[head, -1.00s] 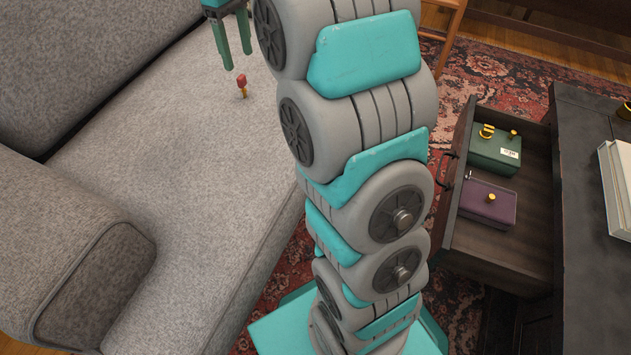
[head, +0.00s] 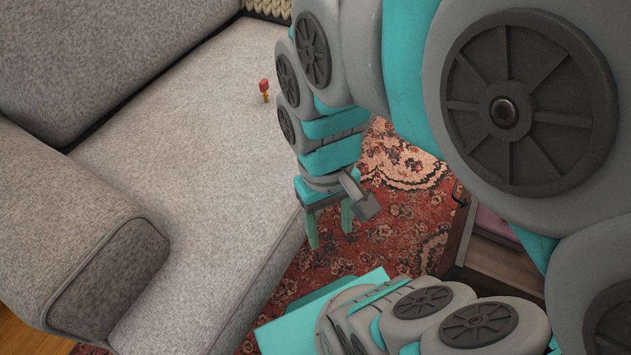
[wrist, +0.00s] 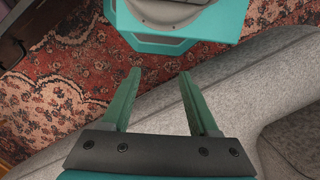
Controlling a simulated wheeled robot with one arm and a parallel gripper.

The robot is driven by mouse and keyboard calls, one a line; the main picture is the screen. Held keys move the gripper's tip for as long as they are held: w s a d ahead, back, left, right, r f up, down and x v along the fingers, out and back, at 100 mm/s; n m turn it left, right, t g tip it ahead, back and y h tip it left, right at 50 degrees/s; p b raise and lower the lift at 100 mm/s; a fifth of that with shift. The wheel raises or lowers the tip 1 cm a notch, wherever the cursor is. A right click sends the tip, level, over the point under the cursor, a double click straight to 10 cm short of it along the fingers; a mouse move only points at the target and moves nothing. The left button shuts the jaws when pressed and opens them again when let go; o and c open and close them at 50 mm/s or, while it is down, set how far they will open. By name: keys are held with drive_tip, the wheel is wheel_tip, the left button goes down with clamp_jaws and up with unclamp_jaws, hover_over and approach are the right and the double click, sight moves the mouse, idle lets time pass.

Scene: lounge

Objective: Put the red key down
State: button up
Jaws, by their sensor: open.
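The red key (head: 264,88) is a small piece with a red top and a yellowish lower part. It is on the grey sofa seat (head: 190,180) in the head view, left of my arm and apart from my gripper. My gripper (head: 329,240) is open and empty, pointing down beside the sofa's front edge, over the rug. In the wrist view its two green fingers (wrist: 156,88) are spread with nothing between them. The key does not show in the wrist view.
A patterned red rug (head: 400,190) covers the floor by the sofa. The sofa's armrest (head: 80,220) is at the left. A drawer (head: 490,250) at the right is mostly hidden by my arm; part of a purple thing shows in it.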

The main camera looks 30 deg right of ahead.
drive_tip(key=shift+s+f, duration=0.15)
drive_tip(key=shift+s, duration=0.15)
drive_tip(key=shift+c, duration=0.2)
wheel_tip(320, 180, up, 5)
drive_tip(key=n+t+p, duration=0.2)
drive_tip(key=n+p, duration=0.2)
drive_tip(key=n, duration=2.1)
hover_over(263, 81)
drive_tip(key=shift+s+d+f, duration=0.1)
drive_tip(key=shift+d+f, duration=0.05)
drive_tip(key=shift+f, duration=0.4)
drive_tip(key=shift+s+d+f, duration=0.1)
drive_tip(key=shift+d+f, duration=0.05)
drive_tip(key=shift+f, duration=0.4)
drive_tip(key=shift+w+a+f, duration=0.15)
drive_tip(key=shift+f, duration=1.15)
drive_tip(key=shift+w+a+f, duration=0.1)
drive_tip(key=shift+f, duration=1.2)
clamp_jaws()
